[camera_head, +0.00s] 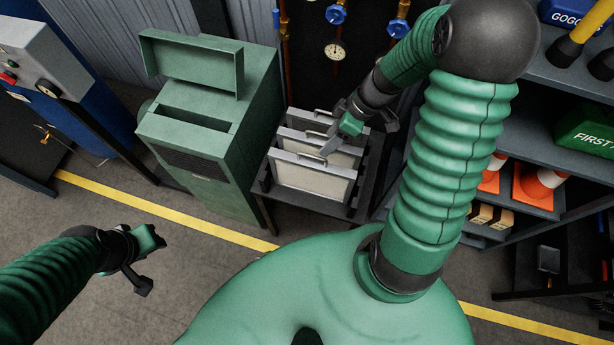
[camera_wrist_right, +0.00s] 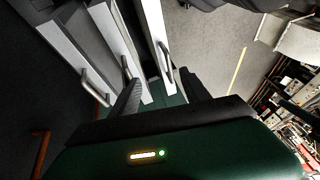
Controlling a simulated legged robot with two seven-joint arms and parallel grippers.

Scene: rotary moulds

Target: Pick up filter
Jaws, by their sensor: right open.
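Several flat filters with pale faces, grey frames and bar handles stand upright in a dark rack (camera_head: 352,208). The front filter (camera_head: 310,180) shows most fully; those behind are partly covered by it and by my right arm. My right gripper (camera_head: 338,140) is over the rack at the filters' top edges, open. In the right wrist view, a filter (camera_wrist_right: 152,40) with its handle (camera_wrist_right: 165,62) shows beyond the space between the jaws (camera_wrist_right: 160,95); I cannot tell whether they touch it. My left gripper (camera_head: 143,262) hangs empty over the floor; its jaw opening is unclear.
A green cabinet (camera_head: 215,160) with a raised lid stands directly left of the rack. Shelves (camera_head: 545,85) with cones and boxes stand at the right. Pipes with blue valves and a gauge (camera_head: 335,51) are behind the rack. The floor (camera_head: 150,290) at front left is clear.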

